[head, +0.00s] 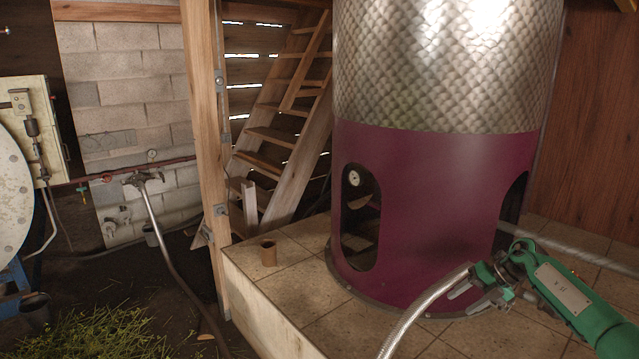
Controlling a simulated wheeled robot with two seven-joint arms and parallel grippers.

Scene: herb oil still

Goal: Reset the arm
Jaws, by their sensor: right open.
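My right arm comes in from the lower right, green with a grey plate. Its gripper (474,298) is open, in front of the maroon base of the still (430,200) and above the tiled platform. The upper end of a ribbed metal hose (420,318) shows right beside the fingers. I cannot tell whether it touches them. My left gripper is not in view.
A wooden post (205,150) and stairs (285,130) rise behind. Cut herbs (95,335) lie on the floor at lower left. A dark hose (175,265) hangs from the wall pipe.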

